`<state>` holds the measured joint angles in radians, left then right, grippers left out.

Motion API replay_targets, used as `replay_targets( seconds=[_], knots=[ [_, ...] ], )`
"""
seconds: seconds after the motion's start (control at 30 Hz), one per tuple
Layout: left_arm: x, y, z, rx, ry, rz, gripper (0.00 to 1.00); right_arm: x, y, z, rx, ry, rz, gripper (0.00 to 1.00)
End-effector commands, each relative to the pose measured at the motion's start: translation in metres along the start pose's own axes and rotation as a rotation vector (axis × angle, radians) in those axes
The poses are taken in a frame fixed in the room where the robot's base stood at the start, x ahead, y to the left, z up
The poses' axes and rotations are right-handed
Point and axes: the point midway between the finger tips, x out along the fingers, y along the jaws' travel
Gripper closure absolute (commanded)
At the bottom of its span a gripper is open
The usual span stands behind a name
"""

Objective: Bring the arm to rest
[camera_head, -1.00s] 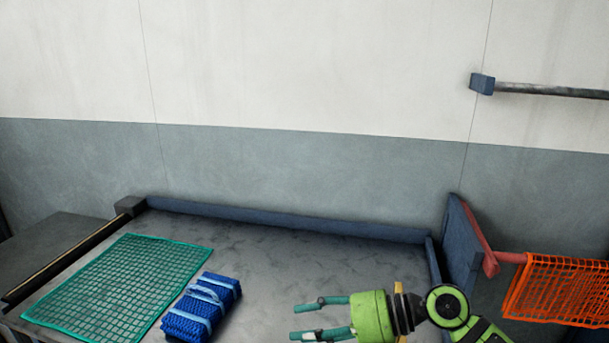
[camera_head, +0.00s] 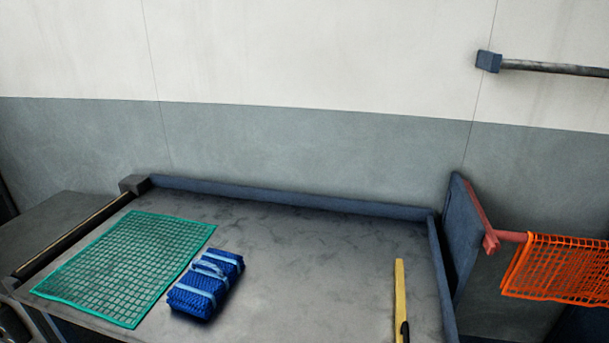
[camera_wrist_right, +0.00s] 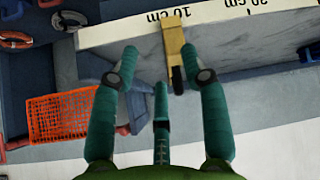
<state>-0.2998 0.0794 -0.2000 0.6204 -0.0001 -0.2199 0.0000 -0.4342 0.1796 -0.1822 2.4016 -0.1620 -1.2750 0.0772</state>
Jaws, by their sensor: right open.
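My right gripper (camera_wrist_right: 160,72) shows in the right wrist view with its teal fingers spread apart and nothing between them. Past the fingertips is the yellow bar with a dark end (camera_wrist_right: 174,50), apart from them as far as I can see. In the head view neither gripper shows. There the yellow bar (camera_head: 399,290) lies near the right side of the grey table (camera_head: 310,260).
On the table's left lie a flat green net (camera_head: 125,265) and a strapped blue net bundle (camera_head: 207,284). An orange net (camera_head: 560,268) hangs from a red bar at the right. A raised blue rim (camera_head: 290,197) runs along the table's back. The table's middle is clear.

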Motion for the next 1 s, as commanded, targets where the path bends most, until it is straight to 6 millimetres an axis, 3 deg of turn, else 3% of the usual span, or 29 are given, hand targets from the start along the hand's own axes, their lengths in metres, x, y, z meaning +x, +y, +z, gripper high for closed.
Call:
replay_targets(
  seconds=[0.1,0.33,0.67,0.87,1.0],
  knots=[
    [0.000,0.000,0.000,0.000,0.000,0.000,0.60,-0.012,-0.011,0.043,0.020,-0.152,-0.058,0.55],
    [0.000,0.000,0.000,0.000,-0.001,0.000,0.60,-0.038,-0.033,0.108,0.034,-0.391,-0.165,0.55],
    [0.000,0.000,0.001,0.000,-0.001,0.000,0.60,0.038,-0.049,0.152,0.026,-0.420,-0.166,0.55],
    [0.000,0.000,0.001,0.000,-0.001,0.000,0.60,0.091,-0.065,0.208,0.018,-0.457,-0.173,0.55],
    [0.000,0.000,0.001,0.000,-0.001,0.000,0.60,0.125,-0.076,0.267,0.010,-0.488,-0.179,0.55]
  ],
)
